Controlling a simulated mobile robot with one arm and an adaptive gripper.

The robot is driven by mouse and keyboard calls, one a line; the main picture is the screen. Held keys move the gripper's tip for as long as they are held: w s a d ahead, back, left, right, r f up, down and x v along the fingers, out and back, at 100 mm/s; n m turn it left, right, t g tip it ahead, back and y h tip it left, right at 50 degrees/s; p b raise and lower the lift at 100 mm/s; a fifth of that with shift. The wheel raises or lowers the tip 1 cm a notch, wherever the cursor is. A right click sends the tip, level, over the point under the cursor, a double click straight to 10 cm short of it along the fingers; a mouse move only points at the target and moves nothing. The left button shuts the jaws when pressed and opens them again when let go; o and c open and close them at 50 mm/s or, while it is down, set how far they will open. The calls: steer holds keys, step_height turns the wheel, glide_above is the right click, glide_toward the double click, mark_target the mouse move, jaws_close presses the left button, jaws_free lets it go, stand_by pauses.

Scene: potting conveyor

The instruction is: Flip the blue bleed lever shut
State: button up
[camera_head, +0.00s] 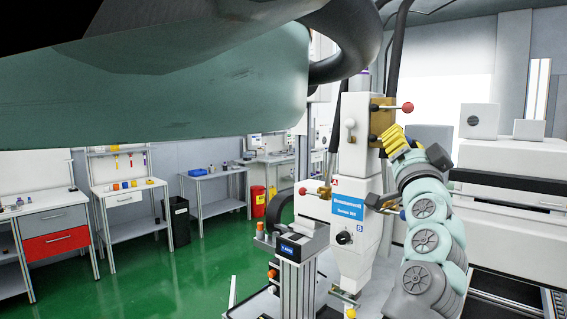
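The white dispensing machine (352,212) stands right of centre in the head view. On its right side, at mid height, a small brass and dark fitting (381,200) carries a short lever with a blue end (403,214), which I take for the blue bleed lever. It is small and close to my teal arm links, so its exact position is hard to tell. My arm rises from the lower right past the machine. A yellow ribbed part at its upper end, likely my gripper (396,140), is above the blue end and beside the upper brass block. Its fingers cannot be made out.
A red-knobbed lever (407,107) sticks out right from the upper brass block (382,118). Another red-knobbed fitting (303,190) is on the left. A large white cabinet (510,165) stands right behind my arm. Green floor (180,280) is open at left.

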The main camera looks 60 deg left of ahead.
steer(key=o, duration=0.4)
steer(key=shift+d+r, duration=0.1)
steer(key=v, duration=0.7)
steer(key=shift+s, duration=0.15)
steer(key=shift+d, duration=0.1)
stand_by(0.4)
